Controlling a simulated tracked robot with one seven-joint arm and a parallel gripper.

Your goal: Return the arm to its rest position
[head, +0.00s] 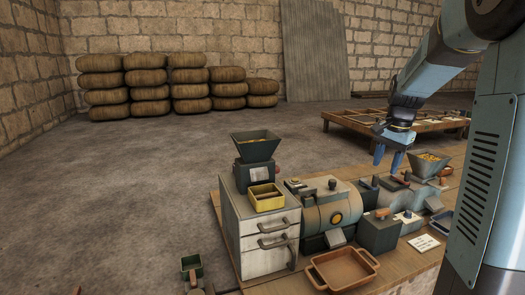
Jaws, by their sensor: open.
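My gripper (388,157) shows in the head view at the right, at the end of my blue arm. It points down with its two fingers apart, and nothing shows between them. It hangs above the machines on the wooden platform, left of a hopper with yellow contents (430,160). A rounded grey engine-like machine (322,212) with an orange button stands below and to the left of the gripper. No belt can be made out at this size.
A white drawer cabinet (265,245) carries a dark hopper (256,146) and a yellow box (265,197). A brown tray (343,268) lies in front. A low wooden table (400,126) stands behind. Stacked sacks (180,83) line the wall. The floor at left is mostly clear.

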